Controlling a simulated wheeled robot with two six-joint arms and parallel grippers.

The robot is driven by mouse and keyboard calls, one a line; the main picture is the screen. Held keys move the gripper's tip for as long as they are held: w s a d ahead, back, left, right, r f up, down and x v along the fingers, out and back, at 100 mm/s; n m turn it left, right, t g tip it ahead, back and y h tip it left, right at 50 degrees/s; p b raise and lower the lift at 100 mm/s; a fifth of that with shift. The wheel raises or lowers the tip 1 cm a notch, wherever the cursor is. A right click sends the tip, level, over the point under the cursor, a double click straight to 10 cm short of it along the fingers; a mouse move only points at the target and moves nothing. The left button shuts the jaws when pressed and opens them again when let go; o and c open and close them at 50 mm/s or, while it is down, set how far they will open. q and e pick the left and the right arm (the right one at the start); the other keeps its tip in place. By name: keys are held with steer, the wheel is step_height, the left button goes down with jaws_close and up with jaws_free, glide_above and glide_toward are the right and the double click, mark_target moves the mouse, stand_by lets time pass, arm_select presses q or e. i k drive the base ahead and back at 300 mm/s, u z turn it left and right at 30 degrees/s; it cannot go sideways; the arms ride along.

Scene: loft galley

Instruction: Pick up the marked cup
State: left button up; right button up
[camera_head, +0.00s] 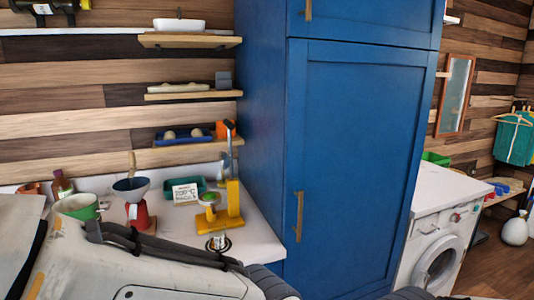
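I cannot tell which cup is the marked one. A green cup-like vessel (78,208) stands at the left of the white counter, partly hidden behind my own body. A red vessel (140,217) stands right of it, with a dark blue funnel-like bowl (131,188) above it. A small white item (218,241) sits on a dark ring near the counter's front; it is too small to identify. Parts of my arms show along the bottom edge, but neither gripper's fingers can be seen.
A yellow stand (234,205), a printed card (185,193) and a teal tray (194,183) crowd the counter. A tall blue cabinet (355,150) borders it on the right. Wooden shelves (196,158) hang above. A washing machine (436,255) stands farther right.

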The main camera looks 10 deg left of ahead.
mark_target(218, 237)
steer(key=z, duration=0.55)
steer(key=i, duration=1.3)
steer(key=u, duration=2.95)
